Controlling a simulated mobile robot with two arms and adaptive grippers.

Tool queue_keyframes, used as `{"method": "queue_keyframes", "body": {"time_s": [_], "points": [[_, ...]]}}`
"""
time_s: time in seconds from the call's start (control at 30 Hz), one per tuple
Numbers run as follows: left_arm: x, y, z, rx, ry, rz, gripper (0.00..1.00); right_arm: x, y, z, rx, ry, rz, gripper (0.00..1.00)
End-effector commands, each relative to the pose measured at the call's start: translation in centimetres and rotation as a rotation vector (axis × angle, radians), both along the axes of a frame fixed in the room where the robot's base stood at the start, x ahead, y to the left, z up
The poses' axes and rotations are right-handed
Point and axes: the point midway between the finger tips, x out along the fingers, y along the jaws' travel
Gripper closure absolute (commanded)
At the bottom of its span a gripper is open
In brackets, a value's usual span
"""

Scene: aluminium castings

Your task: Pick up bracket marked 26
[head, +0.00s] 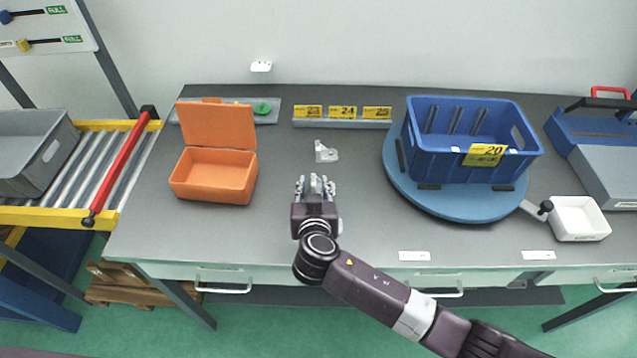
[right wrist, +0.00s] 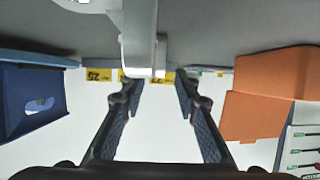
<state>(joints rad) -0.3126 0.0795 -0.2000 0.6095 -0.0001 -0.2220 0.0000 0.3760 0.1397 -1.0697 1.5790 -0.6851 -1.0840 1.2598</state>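A light grey metal bracket (head: 326,152) with an upright triangular web stands on the dark table, behind my right gripper. No number can be read on it. My right gripper (head: 315,180) is just in front of it, pointing away toward the wall. In the right wrist view, which is upside down, the bracket (right wrist: 143,38) is large at the top, cut off by the frame edge. The right fingers (right wrist: 160,90) are spread with nothing between them. The bracket appears just beyond the tips, nearer the left finger in that picture. My left gripper is not in view.
An open orange box (head: 213,176) stands left of the bracket. A rail with yellow cards 23, 24 and 25 (head: 342,123) lies behind it. A blue crate (head: 470,140) marked 20 sits on a blue turntable (head: 440,200) at right. A white tray (head: 578,219) is at far right.

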Motion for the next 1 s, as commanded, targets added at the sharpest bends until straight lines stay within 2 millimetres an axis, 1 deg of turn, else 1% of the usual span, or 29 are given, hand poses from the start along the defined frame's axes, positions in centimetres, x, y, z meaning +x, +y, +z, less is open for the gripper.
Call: {"method": "queue_keyframes", "body": {"time_s": [0.03, 0.2, 0.27, 0.37, 0.57, 0.8, 0.83, 1.0], "points": [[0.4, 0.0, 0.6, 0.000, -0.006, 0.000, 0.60, 0.6, 0.0, 0.1, -0.003, -0.001, -0.001, 0.71], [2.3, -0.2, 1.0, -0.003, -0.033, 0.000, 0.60, 2.1, 0.1, -0.8, -0.001, 0.001, -0.001, 0.71], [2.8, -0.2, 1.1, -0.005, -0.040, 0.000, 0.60, 2.4, 0.1, -1.0, -0.001, 0.001, -0.001, 0.71], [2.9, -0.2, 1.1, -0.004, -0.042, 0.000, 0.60, 2.6, 0.2, -1.1, 0.001, 0.001, 0.000, 0.71], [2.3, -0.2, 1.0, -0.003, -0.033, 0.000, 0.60, 2.6, 0.2, -1.2, 0.001, 0.001, 0.000, 0.71], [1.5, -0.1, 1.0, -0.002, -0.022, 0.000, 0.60, 2.6, 0.2, -1.2, 0.001, 0.001, 0.000, 0.97], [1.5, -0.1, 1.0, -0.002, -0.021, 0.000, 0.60, 2.5, 0.2, -1.2, 0.001, 0.001, 0.000, 1.00], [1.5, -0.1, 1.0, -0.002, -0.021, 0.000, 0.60, 2.6, 0.2, -1.1, 0.001, 0.000, 0.000, 1.00]]}}
